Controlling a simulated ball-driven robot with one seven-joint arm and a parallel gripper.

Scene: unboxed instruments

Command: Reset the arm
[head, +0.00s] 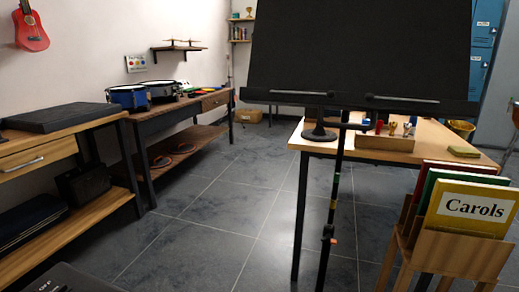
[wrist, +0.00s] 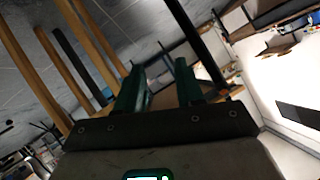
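My gripper (wrist: 158,80) shows in the wrist view, with its two dark green fingers standing apart and nothing visible between them. It is open. The wrist view is strongly tilted. My gripper does not show in the head view.
A black music stand (head: 360,50) stands close in front. Behind it is a wooden table (head: 430,160) with a small box of items. A rack (head: 455,250) with a yellow "Carols" book is at right. Benches with drums (head: 128,97) line the left wall. The tiled floor (head: 215,215) between is clear.

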